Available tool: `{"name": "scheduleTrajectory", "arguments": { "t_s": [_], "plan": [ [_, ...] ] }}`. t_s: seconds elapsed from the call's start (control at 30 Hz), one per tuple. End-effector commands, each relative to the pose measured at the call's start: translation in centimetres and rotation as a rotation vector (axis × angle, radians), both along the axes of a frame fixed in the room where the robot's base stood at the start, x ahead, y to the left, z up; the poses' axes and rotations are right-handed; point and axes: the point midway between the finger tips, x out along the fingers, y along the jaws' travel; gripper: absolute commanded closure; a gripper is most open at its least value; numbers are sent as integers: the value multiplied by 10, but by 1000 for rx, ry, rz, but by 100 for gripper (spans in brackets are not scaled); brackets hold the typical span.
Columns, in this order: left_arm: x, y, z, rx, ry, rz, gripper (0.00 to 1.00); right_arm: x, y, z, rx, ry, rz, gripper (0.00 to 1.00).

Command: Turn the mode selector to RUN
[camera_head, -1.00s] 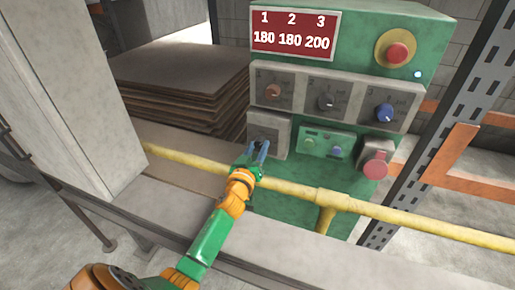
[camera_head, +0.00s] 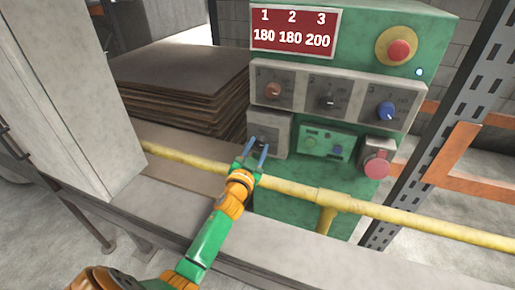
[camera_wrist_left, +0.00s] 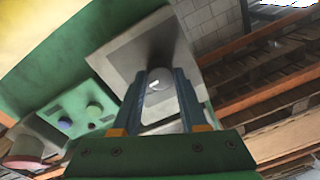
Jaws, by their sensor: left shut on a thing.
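The mode selector sits on a small grey plate (camera_head: 281,126) at the lower left of the green machine front. In the left wrist view the plate (camera_wrist_left: 128,52) fills the middle, and the selector's pale round knob (camera_wrist_left: 155,86) shows between my fingers. My left gripper (camera_head: 258,149) reaches up to the plate from below in the head view. In the left wrist view its two blue-grey fingers (camera_wrist_left: 160,84) stand on either side of the knob, shut on it. The fingers partly hide the knob, and the selector's markings are too small to read. My right gripper is out of view.
A yellow rail (camera_head: 300,192) crosses below the plate, close to my left wrist. Three dials sit on a grey panel (camera_head: 301,88) above. A small green button panel (camera_head: 325,141), a red switch (camera_head: 377,165) and a red emergency button (camera_head: 398,50) are to the right.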

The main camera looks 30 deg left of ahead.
Motion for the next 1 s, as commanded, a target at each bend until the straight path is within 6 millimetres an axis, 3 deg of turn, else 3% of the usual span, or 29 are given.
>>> {"name": "scheduleTrajectory", "arguments": {
  "t_s": [0.7,0.73,0.8,1.0],
  "plan": [
    [0,1,2,69,12,1,100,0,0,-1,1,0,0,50],
    [0,1,2,69,12,1,49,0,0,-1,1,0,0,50],
    [0,1,2,69,13,1,31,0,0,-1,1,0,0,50],
    [0,0,1,67,13,0,27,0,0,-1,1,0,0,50]
  ]
}}
